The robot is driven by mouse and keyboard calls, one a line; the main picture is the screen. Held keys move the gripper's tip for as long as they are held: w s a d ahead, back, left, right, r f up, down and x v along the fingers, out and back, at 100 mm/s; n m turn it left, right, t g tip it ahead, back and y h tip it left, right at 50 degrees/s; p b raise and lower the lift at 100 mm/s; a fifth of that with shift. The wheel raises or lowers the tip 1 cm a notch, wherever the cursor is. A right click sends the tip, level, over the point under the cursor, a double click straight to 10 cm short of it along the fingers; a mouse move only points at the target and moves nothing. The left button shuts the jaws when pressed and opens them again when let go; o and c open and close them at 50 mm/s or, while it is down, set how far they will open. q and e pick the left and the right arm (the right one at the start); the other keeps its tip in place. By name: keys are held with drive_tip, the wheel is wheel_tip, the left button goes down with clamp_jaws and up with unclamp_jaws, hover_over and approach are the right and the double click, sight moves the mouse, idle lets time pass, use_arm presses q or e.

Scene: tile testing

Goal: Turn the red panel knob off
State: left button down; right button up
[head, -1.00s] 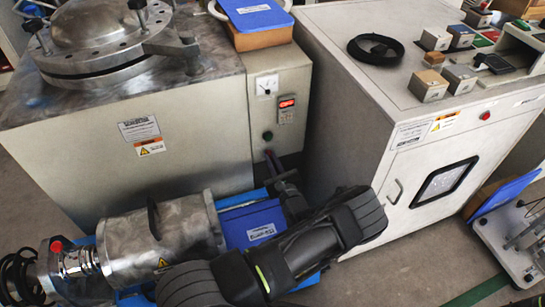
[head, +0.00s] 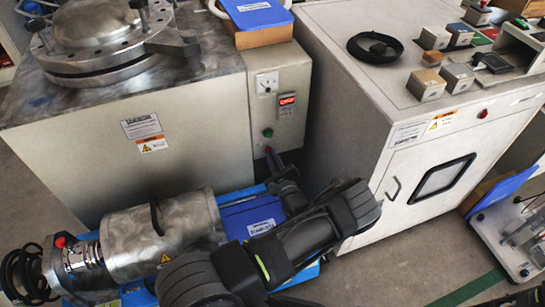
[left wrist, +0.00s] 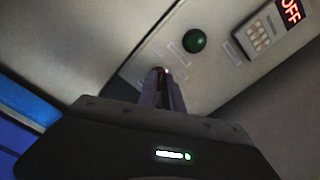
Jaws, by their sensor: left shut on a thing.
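The red panel knob is on the lower part of the grey control panel (head: 262,112), below a green round button (head: 268,132). My left gripper (head: 270,151) reaches up to the panel there, and its fingers hide most of the knob in the head view. In the left wrist view, the fingers of my left gripper (left wrist: 162,82) are shut at the panel face, with only a small reddish trace between the tips. The knob's angle cannot be told. The display (left wrist: 290,12) reads OFF in red. My right gripper does not show.
A metal vessel machine (head: 120,110) stands left of the panel. A white cabinet (head: 400,140) with switch boxes is close on the right. Floor shows at lower right.

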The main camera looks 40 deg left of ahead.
use_arm(q)
drive_tip(key=c, duration=1.5)
unclamp_jaws()
drive_tip(key=p+v, duration=0.1)
drive_tip(key=v, duration=0.7)
drive_tip(key=shift+p, duration=0.35)
